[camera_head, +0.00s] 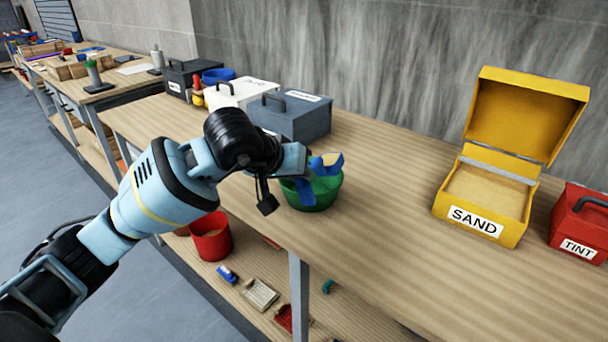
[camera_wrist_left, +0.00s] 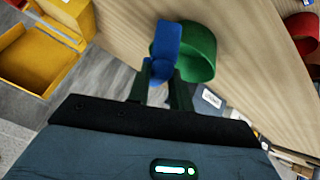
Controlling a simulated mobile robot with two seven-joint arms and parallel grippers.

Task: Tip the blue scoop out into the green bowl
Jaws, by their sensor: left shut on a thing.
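The blue scoop (camera_head: 328,168) is above the green bowl (camera_head: 314,202) in the head view, overlapping its back rim. A tan patch shows in the scoop's mouth, which looks like sand. My left gripper (camera_head: 297,172) is shut on the scoop's handle, with the wrist at the bowl's upper left. In the left wrist view the scoop (camera_wrist_left: 166,42) extends beyond the fingertips (camera_wrist_left: 160,80) and covers part of the green bowl (camera_wrist_left: 202,52). The bowl's inside is mostly hidden, and I cannot tell whether anything lies in it. My right gripper is not in view.
An open yellow SAND box (camera_head: 484,196) and a red TINT box (camera_head: 582,222) stand right on the bench. Grey (camera_head: 292,116) and white (camera_head: 238,92) boxes stand behind the bowl. The bench between bowl and SAND box is clear. A red bucket (camera_head: 211,238) stands below.

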